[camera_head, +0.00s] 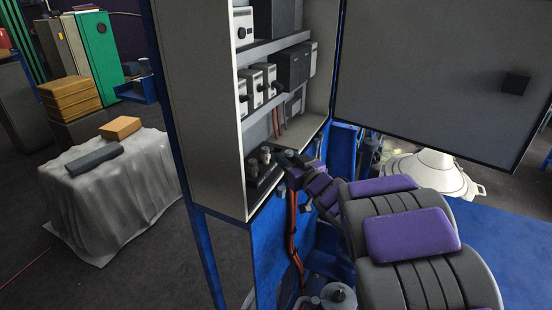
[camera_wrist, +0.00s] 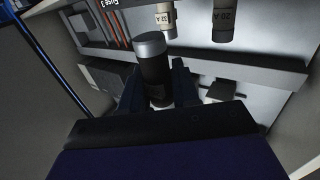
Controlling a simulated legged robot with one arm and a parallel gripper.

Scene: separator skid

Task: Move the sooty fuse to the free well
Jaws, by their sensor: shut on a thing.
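The sooty fuse (camera_wrist: 154,72), a dark cylinder with a silver cap, is between the fingers of my gripper (camera_wrist: 156,88) in the wrist view. My gripper is shut on it. In the head view my gripper (camera_head: 287,163) reaches into the bottom of the open cabinet, beside a dark fuse block (camera_head: 262,178) with small fuses standing on it. In the wrist view a fuse marked 32 A (camera_wrist: 165,20) and one marked 20 A (camera_wrist: 224,20) are beyond the held fuse. I cannot make out the free well.
The cabinet (camera_head: 205,100) has a side wall close left of my gripper and shelves of switchgear (camera_head: 262,82) above. Its door (camera_head: 440,75) stands open at right. Red cables (camera_head: 292,230) hang below. A draped table (camera_head: 120,185) is at left.

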